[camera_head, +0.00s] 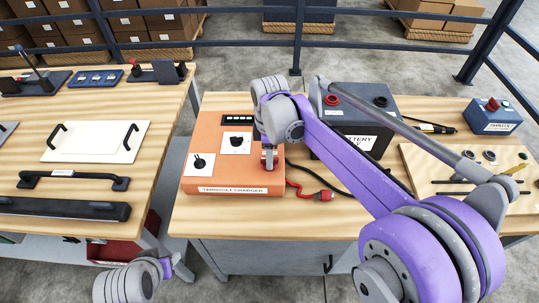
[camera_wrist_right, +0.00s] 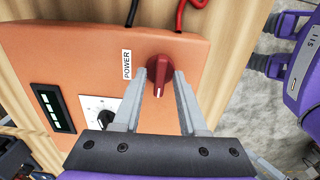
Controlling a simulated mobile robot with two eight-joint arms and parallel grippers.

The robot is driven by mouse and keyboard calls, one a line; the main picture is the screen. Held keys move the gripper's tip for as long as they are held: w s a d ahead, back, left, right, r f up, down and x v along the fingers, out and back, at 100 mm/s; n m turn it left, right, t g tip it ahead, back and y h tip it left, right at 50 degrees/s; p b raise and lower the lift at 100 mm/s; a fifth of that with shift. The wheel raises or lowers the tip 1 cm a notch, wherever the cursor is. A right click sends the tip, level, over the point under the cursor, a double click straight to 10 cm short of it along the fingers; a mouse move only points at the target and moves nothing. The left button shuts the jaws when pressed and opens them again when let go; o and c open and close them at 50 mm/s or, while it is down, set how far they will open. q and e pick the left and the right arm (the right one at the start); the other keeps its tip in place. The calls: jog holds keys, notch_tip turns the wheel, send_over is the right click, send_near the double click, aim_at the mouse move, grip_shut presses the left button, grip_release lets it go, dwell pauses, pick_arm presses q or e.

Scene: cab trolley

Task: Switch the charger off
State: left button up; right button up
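The orange charger (camera_head: 222,178) sits on the right-hand wooden bench, its label facing me. Its red POWER knob (camera_wrist_right: 158,75) shows clearly in the right wrist view, with a POWER label beside it. My right gripper (camera_wrist_right: 161,80) is over the knob, with one finger on each side. A gap shows at the right finger; whether the left finger touches the knob I cannot tell. In the head view the right gripper (camera_head: 269,158) hides most of the knob. Part of my left arm shows at the bottom left; its finger opening is not clear.
The charger also carries a dark display (camera_head: 237,120) and black dials. A dark battery (camera_head: 352,125) stands behind my right arm. A red clamp (camera_head: 323,195) on a cable lies right of the charger. A gap separates this bench from the left bench (camera_head: 75,185).

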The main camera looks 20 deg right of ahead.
jog(key=shift+r, duration=0.1)
notch_tip(320, 180, up, 11)
jog(key=shift+f+p, duration=0.2)
jog(key=shift+p, duration=0.15)
dwell(0.3)
dwell(0.3)
jog(key=s+d+f+m+t, duration=0.1)
jog(key=s+f+m+t, duration=0.1)
jog(key=s+f+m, duration=0.2)
jog(key=s+d+f+m+t, duration=0.1)
jog(key=s+d+f+m, duration=0.1)
jog(key=s+f+m, duration=0.3)
jog(key=s+d+f+m+t, duration=0.1)
jog(key=s+f+m, duration=0.4)
jog(key=s, duration=0.6)
jog(key=shift+d+f+m+t, duration=0.15)
jog(key=shift+d+m+t, duration=0.1)
jog(key=shift+m+t, duration=0.4)
